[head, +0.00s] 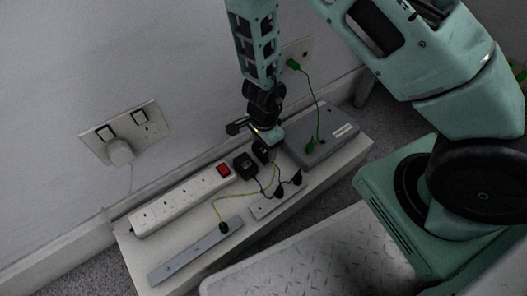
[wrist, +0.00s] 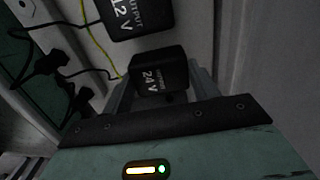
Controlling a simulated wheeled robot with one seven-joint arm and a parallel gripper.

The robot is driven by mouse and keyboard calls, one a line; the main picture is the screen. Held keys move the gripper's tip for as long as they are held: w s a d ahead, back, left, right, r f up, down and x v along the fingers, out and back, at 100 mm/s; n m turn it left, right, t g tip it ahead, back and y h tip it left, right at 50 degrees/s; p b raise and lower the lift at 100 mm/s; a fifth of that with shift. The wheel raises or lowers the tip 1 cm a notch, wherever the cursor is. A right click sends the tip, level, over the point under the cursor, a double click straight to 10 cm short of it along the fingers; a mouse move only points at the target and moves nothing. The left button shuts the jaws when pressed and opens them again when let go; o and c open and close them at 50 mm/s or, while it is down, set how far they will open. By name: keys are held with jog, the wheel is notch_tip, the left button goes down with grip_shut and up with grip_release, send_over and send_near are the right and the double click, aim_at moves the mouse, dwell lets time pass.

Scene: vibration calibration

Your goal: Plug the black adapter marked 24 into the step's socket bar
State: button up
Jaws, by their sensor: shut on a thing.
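The black adapter marked 24 V (wrist: 160,76) is between my gripper's fingers in the wrist view, its lettering facing the camera. In the head view the adapter (head: 262,152) shows just under my gripper (head: 268,136), which is shut on it above the step. I cannot tell whether the adapter touches the step. The white socket bar (head: 165,209) lies on the step along the wall, left of my gripper, with several sockets and a red switch at its right end. The adapter's pins are hidden.
A black 12 V adapter (head: 243,166) stands by the bar's switch end; it also shows in the wrist view (wrist: 138,14). A grey box (head: 322,135) with a green cable is to the right. Thin cables and two grey strips (head: 190,254) lie in front on the step (head: 140,250).

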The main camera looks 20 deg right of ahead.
aim_at(264, 148)
jog(key=shift+r+p, duration=1.7)
jog(key=shift+r, duration=0.45)
